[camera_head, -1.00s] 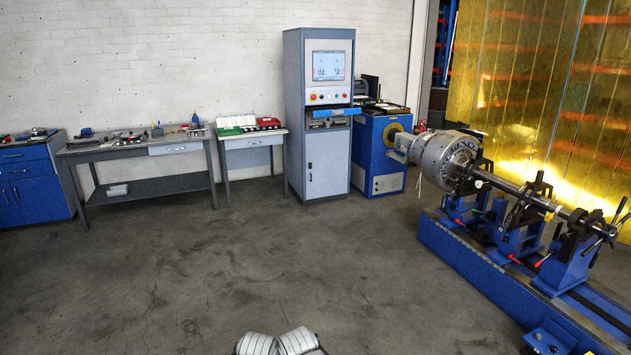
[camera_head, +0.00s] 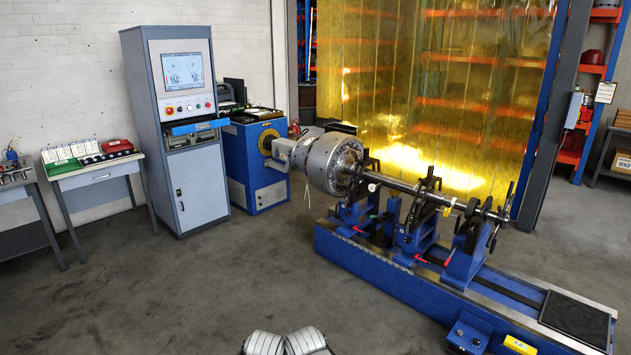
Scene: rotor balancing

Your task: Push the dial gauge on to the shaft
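The steel shaft (camera_head: 405,189) lies level across the supports of the blue balancing machine, running from the large grey rotor (camera_head: 334,163) toward the right end. A small pale round face, which looks like the dial gauge (camera_head: 372,187), shows beside the shaft just right of the rotor. It is too small to tell whether its tip touches the shaft. Neither of my grippers can be made out; only pale rounded parts that look like my own arms show at the bottom edge.
The blue machine bed (camera_head: 400,275) stands on the floor at centre right, with a black mat (camera_head: 574,316) at its right end. A grey control cabinet (camera_head: 178,125) and a small bench (camera_head: 92,172) stand to the left. The floor in front is clear.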

